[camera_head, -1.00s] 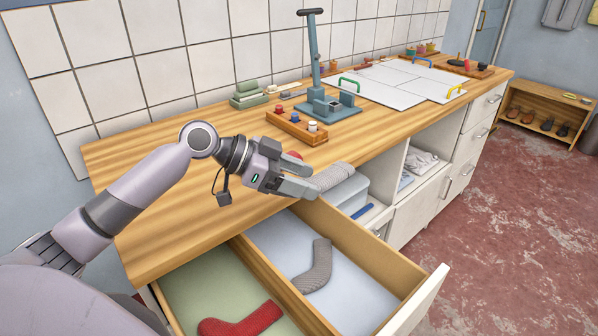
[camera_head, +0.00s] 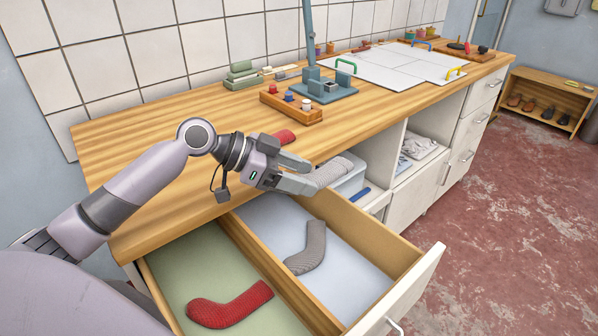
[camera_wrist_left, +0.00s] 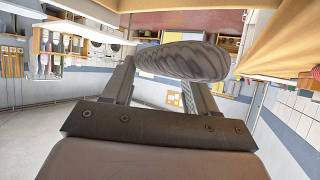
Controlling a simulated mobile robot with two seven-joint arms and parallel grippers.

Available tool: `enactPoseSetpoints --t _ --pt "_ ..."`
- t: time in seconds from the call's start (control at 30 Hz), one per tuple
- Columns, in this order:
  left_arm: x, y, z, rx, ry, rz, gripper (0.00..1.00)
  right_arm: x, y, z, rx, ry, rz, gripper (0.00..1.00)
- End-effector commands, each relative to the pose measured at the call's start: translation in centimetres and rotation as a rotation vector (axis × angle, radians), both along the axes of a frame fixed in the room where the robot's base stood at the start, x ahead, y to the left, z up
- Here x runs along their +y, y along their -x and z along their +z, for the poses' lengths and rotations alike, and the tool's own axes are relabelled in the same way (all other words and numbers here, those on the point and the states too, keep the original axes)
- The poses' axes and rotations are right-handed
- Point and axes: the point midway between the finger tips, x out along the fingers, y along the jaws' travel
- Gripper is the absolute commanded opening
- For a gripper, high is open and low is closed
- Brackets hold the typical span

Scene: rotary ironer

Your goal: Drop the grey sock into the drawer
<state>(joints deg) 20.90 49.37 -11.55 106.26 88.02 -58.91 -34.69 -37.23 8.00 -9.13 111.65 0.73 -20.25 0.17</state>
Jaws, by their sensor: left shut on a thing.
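My left gripper (camera_head: 296,174) is shut on a grey ribbed sock (camera_head: 333,171), which sticks out to the right from its fingers. The held grey sock also shows between the fingers in the left wrist view (camera_wrist_left: 182,60). Gripper and sock are over the back part of the open drawer (camera_head: 372,232), above its rim. The drawer has two compartments. A second grey sock (camera_head: 308,248) lies in the right, pale blue compartment. A red sock (camera_head: 230,305) lies in the left, green compartment. Another red sock (camera_head: 284,136) lies on the worktop behind the gripper. My right gripper is not in view.
The wooden worktop (camera_head: 150,150) runs behind the drawer.

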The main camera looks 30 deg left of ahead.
Motion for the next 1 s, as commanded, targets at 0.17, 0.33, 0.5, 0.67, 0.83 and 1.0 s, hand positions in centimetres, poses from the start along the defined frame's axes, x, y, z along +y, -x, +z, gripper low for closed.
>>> enactPoseSetpoints --t 0.17,0.33,0.5,0.67,0.83,1.0 --pt "0.01 -0.01 -1.86 0.0 0.0 0.001 0.2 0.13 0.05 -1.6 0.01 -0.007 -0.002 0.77" --pt "0.02 -0.01 -1.91 0.0 0.0 0.001 0.2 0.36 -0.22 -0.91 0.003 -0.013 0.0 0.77" --pt "0.01 0.0 -1.87 0.0 0.0 0.001 0.67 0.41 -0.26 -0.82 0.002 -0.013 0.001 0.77" --pt "0.01 0.0 -1.87 0.0 0.0 0.0 0.87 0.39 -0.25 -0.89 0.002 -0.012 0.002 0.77" --pt "0.03 0.01 -1.87 0.0 0.0 0.0 0.87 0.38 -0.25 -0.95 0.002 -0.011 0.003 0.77" --pt "0.91 0.6 -1.48 0.002 -0.002 0.002 0.87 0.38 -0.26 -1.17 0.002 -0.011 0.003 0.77"
